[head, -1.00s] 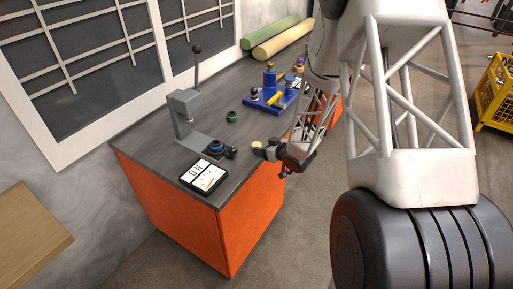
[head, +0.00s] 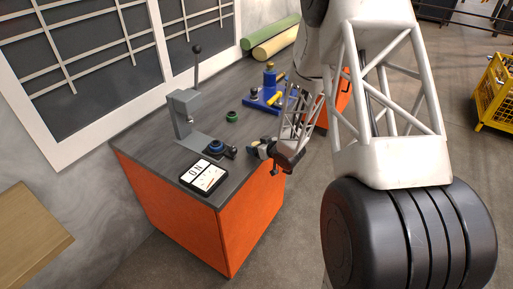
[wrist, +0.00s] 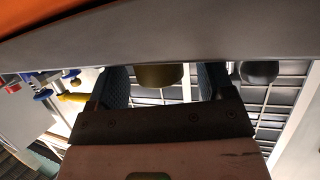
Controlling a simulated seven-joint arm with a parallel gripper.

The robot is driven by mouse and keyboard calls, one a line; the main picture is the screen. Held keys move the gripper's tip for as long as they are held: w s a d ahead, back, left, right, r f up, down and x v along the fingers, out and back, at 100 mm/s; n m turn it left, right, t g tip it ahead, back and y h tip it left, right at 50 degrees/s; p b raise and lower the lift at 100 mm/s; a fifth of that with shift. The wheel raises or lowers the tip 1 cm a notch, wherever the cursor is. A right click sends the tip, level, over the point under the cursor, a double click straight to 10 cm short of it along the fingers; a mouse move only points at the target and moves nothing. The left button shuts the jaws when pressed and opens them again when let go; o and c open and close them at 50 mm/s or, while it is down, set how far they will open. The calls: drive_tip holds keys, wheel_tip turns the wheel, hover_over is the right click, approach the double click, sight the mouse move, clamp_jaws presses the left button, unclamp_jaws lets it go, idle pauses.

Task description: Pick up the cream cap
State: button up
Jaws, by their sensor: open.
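The cap (wrist: 160,76) shows in the wrist view as a dull yellowish, shaded round piece against the grey bench top. It sits between the two dark, ribbed finger pads of my gripper (wrist: 163,84), with a gap visible on each side. In the head view my gripper (head: 261,149) is low over the front right edge of the bench. It covers the cap there, so I cannot make the cap out clearly. My gripper is open.
The grey bench top (head: 150,145) holds a lever press (head: 183,115), a black-and-white ON panel (head: 203,176), a blue cap (head: 216,147), a green cap (head: 232,116) and a blue fixture (head: 266,97). A dark round piece (wrist: 258,72) is beside the right finger.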

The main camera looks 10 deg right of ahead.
drive_tip(key=c, duration=1)
drive_tip(key=shift+r, duration=0.1)
drive_tip(key=shift+r, duration=0.65)
drive_tip(key=shift+s+r, duration=0.2)
drive_tip(key=shift+r, duration=0.35)
drive_tip(key=shift+s+r, duration=0.2)
drive_tip(key=shift+r, duration=0.35)
drive_tip(key=s+r, duration=0.1)
drive_tip(key=s, duration=1.4)
drive_tip(key=shift+a+r, duration=0.15)
drive_tip(key=shift+a, duration=0.05)
drive_tip(key=shift+s, duration=0.1)
